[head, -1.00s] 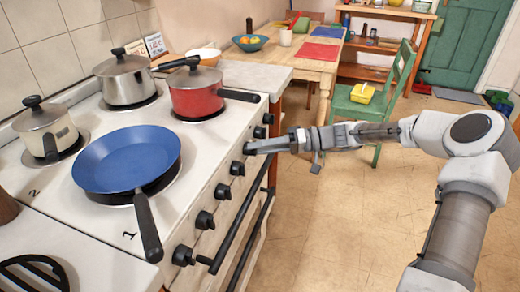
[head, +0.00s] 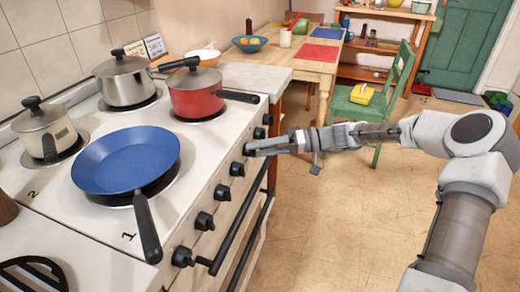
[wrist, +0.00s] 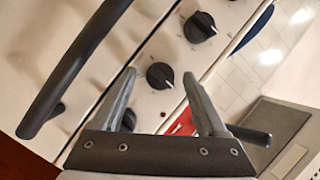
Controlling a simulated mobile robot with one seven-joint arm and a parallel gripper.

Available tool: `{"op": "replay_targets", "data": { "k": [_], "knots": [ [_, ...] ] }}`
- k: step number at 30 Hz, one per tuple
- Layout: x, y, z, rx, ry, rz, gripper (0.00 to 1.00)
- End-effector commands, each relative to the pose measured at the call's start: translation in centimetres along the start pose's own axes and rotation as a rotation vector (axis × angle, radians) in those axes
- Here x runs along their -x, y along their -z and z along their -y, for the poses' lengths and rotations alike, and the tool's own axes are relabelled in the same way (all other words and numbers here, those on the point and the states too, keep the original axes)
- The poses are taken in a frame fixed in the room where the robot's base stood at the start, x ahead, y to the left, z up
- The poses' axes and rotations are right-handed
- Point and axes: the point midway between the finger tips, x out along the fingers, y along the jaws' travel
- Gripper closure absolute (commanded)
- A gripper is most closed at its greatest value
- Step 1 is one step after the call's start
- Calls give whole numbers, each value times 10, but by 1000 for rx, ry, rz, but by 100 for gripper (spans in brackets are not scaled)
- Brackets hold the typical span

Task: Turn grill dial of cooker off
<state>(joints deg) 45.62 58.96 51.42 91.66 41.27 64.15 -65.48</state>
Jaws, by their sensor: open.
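The white cooker (head: 215,150) has a row of black dials along its front. My gripper (head: 250,148) is open at this front, level with the middle of the row. In the wrist view, one black dial (wrist: 160,76) sits between my open fingertips (wrist: 161,74), with a finger on each side. I cannot tell whether they touch it. A second dial (wrist: 200,27) is beyond the fingertips, and another (wrist: 128,118) is partly hidden by the left finger. I cannot read which dial is for the grill. In the head view, the gripper hides the dial at its tips.
A black oven handle (head: 240,220) runs along the cooker front and shows large in the wrist view (wrist: 75,65). A blue frying pan (head: 125,160) has its handle over the front edge. The red pot's handle (head: 240,96) also points forward.

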Motion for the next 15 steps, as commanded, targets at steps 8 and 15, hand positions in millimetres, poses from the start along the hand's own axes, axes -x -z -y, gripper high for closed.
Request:
{"op": "replay_targets", "data": {
  "k": [8,15],
  "knots": [
    [25,2,1,0,-3,-5,25],
    [83,3,2,0,-4,-4,25]
  ]
}}
